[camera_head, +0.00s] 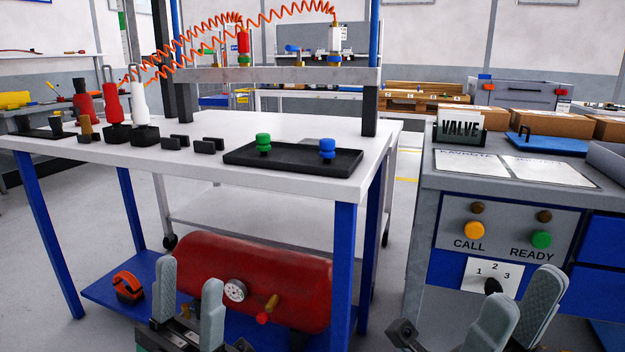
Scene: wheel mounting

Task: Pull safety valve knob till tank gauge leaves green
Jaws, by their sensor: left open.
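The red tank (285,275) lies on the blue lower shelf under the white table. A round white gauge (235,290) is on its front; its needle and green zone are too small to read. Right of the gauge, a brass safety valve (271,303) sticks out with a red knob (262,318) at its lower end. My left gripper (190,275) is open and empty in front of the tank's left part, left of the gauge and knob, not touching the knob. My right gripper (530,283) is open and empty at the lower right, in front of the grey cabinet.
An orange-black round object (128,286) sits on the shelf left of the tank. A blue table leg (343,280) stands just right of the tank. The grey cabinet (450,190) carries buttons and a dial at right. A black tray (295,159) lies on the tabletop.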

